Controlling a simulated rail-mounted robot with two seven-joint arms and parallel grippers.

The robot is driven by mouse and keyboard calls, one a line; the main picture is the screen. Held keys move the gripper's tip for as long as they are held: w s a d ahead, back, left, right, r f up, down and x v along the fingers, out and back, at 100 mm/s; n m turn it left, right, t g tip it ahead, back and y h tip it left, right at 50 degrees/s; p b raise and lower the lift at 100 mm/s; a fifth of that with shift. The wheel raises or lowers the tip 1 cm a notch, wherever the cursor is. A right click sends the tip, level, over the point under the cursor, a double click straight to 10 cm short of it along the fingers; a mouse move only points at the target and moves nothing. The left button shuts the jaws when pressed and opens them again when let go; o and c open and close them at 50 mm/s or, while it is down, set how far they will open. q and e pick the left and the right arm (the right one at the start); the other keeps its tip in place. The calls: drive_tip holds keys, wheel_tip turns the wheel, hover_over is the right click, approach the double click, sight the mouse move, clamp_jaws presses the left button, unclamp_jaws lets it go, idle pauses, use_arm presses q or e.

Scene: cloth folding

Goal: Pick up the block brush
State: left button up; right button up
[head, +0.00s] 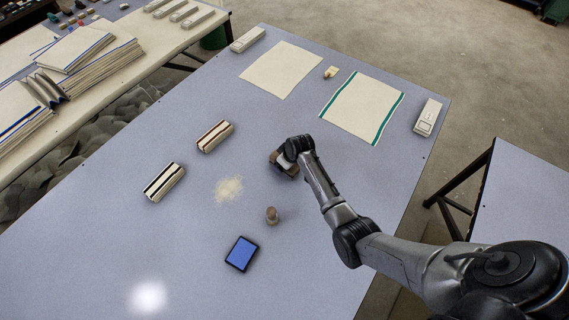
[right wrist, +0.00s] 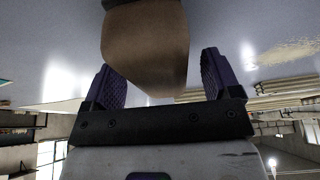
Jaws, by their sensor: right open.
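A brown block, seemingly the block brush (right wrist: 147,45), is between the two fingers of my right gripper (right wrist: 158,80) in the right wrist view. Gaps show on both sides of it, so the jaws are open around it and not closed on it. In the head view my right gripper (head: 284,161) is low over the table's middle, and its wrist and fingers hide most of the block. Whether bristles touch the table cannot be seen. My left gripper is not in view.
On the grey table (head: 330,190) are a pale crumb pile (head: 228,189), a small upright brown knob-like piece (head: 271,215), a blue-faced tablet (head: 241,253), two striped blocks (head: 164,182) and a green-edged cloth (head: 362,106). A plain cloth (head: 281,69) lies behind.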

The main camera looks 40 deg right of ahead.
drive_tip(key=c, duration=1.1)
drive_tip(key=shift+o, duration=0.2)
drive_tip(key=shift+r, duration=0.1)
drive_tip(key=shift+r, duration=0.1)
wheel_tip(320, 180, up, 4)
drive_tip(key=shift+r+p, duration=0.2)
drive_tip(key=shift+p, duration=0.35)
drive_tip(key=s+d+r+p, duration=0.2)
drive_tip(key=s+d+r, duration=0.4)
drive_tip(key=d, duration=0.3)
drive_tip(key=shift+s+r, duration=0.4)
drive_tip(key=shift+s, duration=0.25)
